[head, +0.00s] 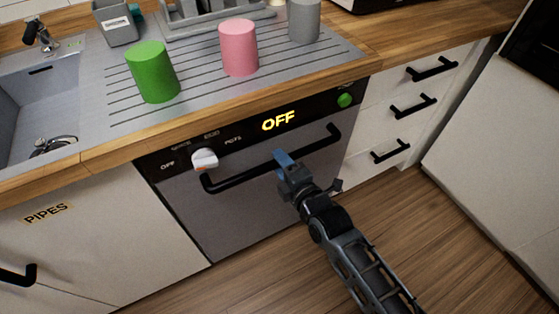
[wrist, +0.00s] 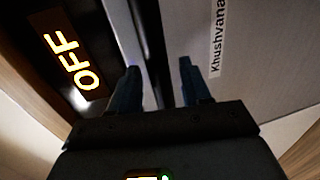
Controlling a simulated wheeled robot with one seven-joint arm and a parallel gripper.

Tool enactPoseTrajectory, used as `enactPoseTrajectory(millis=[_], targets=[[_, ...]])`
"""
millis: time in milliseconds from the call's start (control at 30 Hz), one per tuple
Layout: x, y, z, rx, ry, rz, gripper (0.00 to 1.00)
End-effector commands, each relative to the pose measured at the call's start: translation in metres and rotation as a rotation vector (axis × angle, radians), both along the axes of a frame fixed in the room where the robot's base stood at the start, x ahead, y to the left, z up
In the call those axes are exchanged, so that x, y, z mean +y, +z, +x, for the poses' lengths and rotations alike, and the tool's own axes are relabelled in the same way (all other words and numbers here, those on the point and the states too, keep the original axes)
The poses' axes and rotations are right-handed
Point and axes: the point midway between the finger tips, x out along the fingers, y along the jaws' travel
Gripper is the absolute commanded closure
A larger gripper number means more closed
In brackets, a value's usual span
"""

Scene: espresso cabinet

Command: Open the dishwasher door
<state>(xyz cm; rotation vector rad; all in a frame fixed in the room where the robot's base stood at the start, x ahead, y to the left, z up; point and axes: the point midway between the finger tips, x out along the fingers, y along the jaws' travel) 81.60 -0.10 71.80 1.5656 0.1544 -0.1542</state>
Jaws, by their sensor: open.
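The dishwasher door (head: 240,210) is a grey panel under the counter and stands closed. Its long black handle (head: 235,181) runs across the top of the door. In the wrist view the handle (wrist: 152,40) passes as a dark bar into the space between my fingers. My gripper (head: 284,158) is at the middle of the handle with its blue fingertips at the bar. In the wrist view my gripper (wrist: 160,85) is open, one finger on each side of the bar. Whether the fingers touch it I cannot tell.
Above the door are a glowing OFF display (head: 278,121), a white knob (head: 204,158) and a green button (head: 345,100). Green (head: 152,72) and pink (head: 238,48) cups stand on the drainboard. White drawers (head: 400,105) are at the right. The wooden floor (head: 440,240) before the door is clear.

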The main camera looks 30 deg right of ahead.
Motion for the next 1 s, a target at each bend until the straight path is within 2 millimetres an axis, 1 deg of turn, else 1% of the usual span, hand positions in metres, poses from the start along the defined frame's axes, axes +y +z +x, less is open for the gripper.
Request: enactPoseTrajectory(millis=[33,200,467,900,967,1000], targets=[[-0.0003,-0.0005,0.0058,-0.001,0.0,0.0,0.52],[-0.0001,-0.0027,0.0142,0.0,0.0,-0.001,0.52],[-0.0001,-0.0029,0.0148,0.0,0.0,-0.001,0.52],[-0.0001,-0.0031,0.0146,0.0,0.0,0.0,0.94],[-0.0001,-0.0031,0.0145,0.001,0.0,0.0,1.0],[-0.0001,-0.0031,0.0145,0.001,0.0,0.0,1.0]])
